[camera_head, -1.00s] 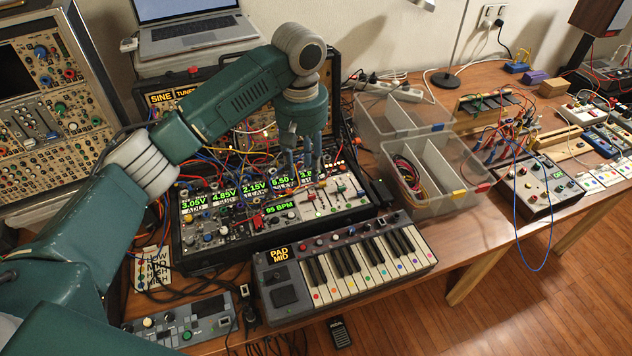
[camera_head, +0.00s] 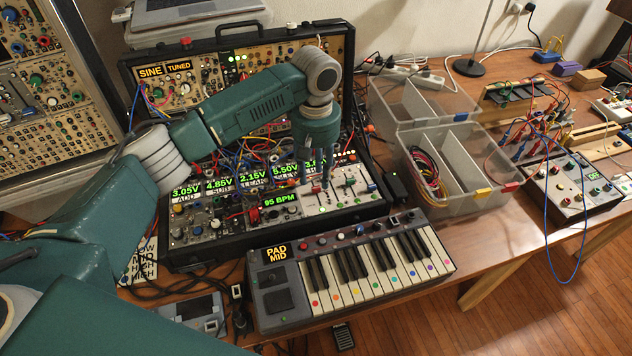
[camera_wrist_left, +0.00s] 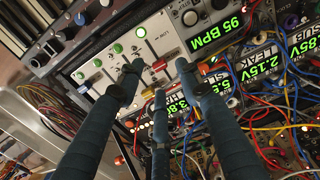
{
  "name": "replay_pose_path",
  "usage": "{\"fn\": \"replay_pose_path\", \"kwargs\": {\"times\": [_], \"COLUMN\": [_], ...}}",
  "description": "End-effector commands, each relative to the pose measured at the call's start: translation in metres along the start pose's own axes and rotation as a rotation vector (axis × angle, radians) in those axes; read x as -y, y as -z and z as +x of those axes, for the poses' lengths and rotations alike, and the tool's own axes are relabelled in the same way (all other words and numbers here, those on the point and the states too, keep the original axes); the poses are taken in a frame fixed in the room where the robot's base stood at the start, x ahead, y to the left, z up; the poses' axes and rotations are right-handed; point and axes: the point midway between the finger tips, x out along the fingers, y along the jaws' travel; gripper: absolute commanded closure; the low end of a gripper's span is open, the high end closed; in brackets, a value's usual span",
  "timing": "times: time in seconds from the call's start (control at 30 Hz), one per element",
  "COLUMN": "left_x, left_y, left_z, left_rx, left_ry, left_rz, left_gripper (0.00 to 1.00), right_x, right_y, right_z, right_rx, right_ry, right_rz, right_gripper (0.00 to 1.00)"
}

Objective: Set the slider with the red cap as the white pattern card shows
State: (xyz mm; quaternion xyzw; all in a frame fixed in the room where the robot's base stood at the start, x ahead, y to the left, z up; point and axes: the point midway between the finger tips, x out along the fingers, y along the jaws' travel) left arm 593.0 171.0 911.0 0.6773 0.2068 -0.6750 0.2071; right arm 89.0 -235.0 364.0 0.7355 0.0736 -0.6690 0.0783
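The slider panel (camera_head: 340,199) is the pale right part of the synth case, beside the 95 BPM display. In the left wrist view it shows several sliders, and a red cap (camera_wrist_left: 159,65) lies between my fingertips. My left gripper (camera_head: 318,184) points down over the panel. Its fingers (camera_wrist_left: 160,72) are spread around the red cap, with gaps visible; whether any finger touches it I cannot tell. The white pattern card (camera_head: 143,262) lies left of the case, partly hidden by my left arm; its lettering is only partly readable. My right gripper is not in view.
A small keyboard (camera_head: 352,268) stands just in front of the panel. Clear bins (camera_head: 455,165) are to the right. Patch cables (camera_head: 235,160) crowd the case behind and left of the fingers. A black box (camera_head: 397,187) sits right of the case.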

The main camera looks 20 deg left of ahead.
Motion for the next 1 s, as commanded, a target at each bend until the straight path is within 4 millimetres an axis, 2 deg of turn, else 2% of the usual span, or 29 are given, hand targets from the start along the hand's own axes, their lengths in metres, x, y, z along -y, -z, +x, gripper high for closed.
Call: {"fn": "replay_pose_path", "kwargs": {"times": [0.1, 0.3, 0.63, 0.83, 1.0], "left_x": [0.001, 0.000, 0.000, 0.000, -0.001], "left_y": [0.000, 0.000, 0.000, 0.000, 0.000], "left_z": [0.020, 0.041, 0.044, 0.044, 0.044], "left_rx": [0.001, 0.000, 0.000, 0.000, -0.001], "left_ry": [0.003, 0.001, -0.001, -0.001, -0.002], "left_rz": [0.000, 0.001, 0.001, 0.001, 0.001], "left_gripper": [0.64, 0.64, 0.64, 1.00, 1.00], "right_x": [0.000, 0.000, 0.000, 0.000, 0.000], "right_y": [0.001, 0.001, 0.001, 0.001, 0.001], "right_z": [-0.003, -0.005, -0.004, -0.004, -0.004], "right_rx": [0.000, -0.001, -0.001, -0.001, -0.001], "right_ry": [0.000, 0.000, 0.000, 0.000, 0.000], "right_rz": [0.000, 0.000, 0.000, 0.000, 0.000], "right_gripper": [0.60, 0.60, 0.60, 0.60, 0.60]}}
